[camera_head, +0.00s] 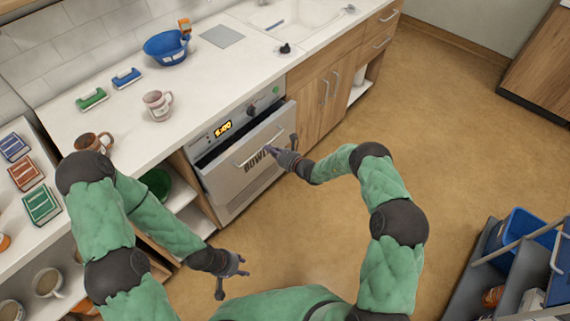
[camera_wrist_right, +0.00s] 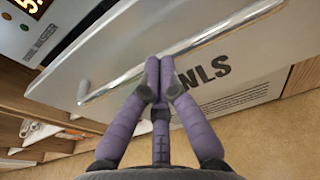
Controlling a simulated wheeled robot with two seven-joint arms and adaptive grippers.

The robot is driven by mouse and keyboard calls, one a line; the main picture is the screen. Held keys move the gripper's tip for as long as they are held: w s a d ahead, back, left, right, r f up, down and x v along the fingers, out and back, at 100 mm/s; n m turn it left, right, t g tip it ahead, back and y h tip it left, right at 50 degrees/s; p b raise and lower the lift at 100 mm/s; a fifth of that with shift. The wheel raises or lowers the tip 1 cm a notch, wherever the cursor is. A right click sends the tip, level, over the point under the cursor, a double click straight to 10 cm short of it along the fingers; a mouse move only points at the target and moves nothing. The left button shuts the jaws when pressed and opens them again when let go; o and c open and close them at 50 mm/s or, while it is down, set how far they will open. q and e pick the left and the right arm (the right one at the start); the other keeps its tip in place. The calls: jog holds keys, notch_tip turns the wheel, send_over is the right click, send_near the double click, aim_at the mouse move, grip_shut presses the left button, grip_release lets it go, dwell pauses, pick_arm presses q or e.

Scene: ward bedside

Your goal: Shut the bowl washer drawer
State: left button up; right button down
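The bowl washer drawer (camera_head: 250,162) is a pale front panel with a bar handle, below a control panel with a lit display. It stands partly open, with a dark gap along its top edge. In the right wrist view the drawer front (camera_wrist_right: 245,75) carries dark lettering, and the metal handle (camera_wrist_right: 205,42) runs across it. My right gripper (camera_head: 271,151) is at the handle; its purple fingertips (camera_wrist_right: 159,72) are together in front of the bar. I cannot tell whether they touch it. My left gripper (camera_head: 232,278) is open and empty, low and away from the washer.
The white counter (camera_head: 205,85) above holds a blue bowl (camera_head: 166,47), a pink mug (camera_head: 157,105) and a brown mug (camera_head: 94,142). Wooden cabinets (camera_head: 325,95) stand right of the washer. A cart with blue bins (camera_head: 520,240) is at lower right. Floor before the washer is clear.

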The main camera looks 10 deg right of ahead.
aim_at(258, 139)
jog(key=b+x, duration=0.1)
jog(key=x, duration=0.1)
jog(key=b+x, duration=0.1)
jog(key=x, duration=0.1)
jog(key=r+x, duration=0.1)
jog(key=x, duration=0.1)
jog(key=shift+w+a+f+b, duration=0.1)
jog(key=shift+w+b, duration=0.1)
jog(key=shift+b, duration=0.2)
jog(key=shift+w+a, duration=0.15)
pick_arm(q)
notch_tip(258, 139, down, 4)
jog(key=shift+s+r, duration=0.1)
jog(key=shift+r, duration=0.05)
pick_arm(e)
jog(key=shift+r, duration=0.25)
jog(key=shift+w+r, duration=0.1)
